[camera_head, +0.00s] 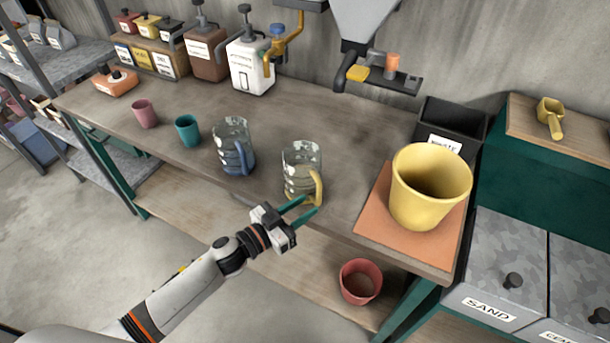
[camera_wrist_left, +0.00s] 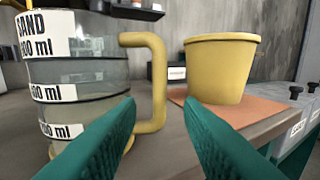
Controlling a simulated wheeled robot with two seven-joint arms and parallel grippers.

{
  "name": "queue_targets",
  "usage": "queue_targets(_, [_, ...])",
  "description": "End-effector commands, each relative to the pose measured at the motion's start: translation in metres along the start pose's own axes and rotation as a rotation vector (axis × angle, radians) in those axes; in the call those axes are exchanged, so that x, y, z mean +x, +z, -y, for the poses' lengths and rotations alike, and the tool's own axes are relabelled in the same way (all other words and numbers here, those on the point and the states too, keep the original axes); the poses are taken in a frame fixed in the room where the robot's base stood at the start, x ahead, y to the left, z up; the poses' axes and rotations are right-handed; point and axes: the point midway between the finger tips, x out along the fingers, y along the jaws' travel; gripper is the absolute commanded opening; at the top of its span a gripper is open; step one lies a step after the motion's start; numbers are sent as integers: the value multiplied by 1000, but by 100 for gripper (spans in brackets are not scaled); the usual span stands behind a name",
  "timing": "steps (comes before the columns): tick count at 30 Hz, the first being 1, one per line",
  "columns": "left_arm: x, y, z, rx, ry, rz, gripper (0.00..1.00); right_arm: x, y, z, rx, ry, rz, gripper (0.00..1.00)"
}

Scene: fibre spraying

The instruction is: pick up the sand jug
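The sand jug (camera_head: 300,172) is a clear measuring jug with a yellow handle, upright near the front edge of the workbench. In the left wrist view the jug (camera_wrist_left: 80,75) fills the left side, with "SAND" and ml labels on it. My left gripper (camera_head: 310,204) has teal fingers, open, at the jug's handle side. In the left wrist view the yellow handle (camera_wrist_left: 158,85) shows between the two fingertips. I cannot tell whether the fingers reach around it. My right gripper is not in view.
A similar jug with a blue handle (camera_head: 233,148) stands to the left. A yellow bucket (camera_head: 428,188) sits on an orange mat (camera_head: 375,215) to the right. Teal (camera_head: 188,131) and pink (camera_head: 145,114) cups stand further left. A hopper spout (camera_head: 352,68) hangs behind.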

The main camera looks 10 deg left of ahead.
Motion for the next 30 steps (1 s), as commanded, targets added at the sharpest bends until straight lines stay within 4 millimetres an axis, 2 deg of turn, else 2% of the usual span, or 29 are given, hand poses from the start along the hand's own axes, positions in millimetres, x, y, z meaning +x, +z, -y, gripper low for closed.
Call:
queue_targets(12, [50, -2, 0, -1, 1, 1, 34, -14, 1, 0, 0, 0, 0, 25])
queue_targets(20, [53, -3, 0, -1, 1, -1, 34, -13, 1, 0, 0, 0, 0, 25])
queue_targets(27, [53, -3, 0, -1, 1, -1, 0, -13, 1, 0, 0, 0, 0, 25])
queue_targets(30, [53, -3, 0, 0, 1, -1, 0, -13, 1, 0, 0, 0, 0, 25])
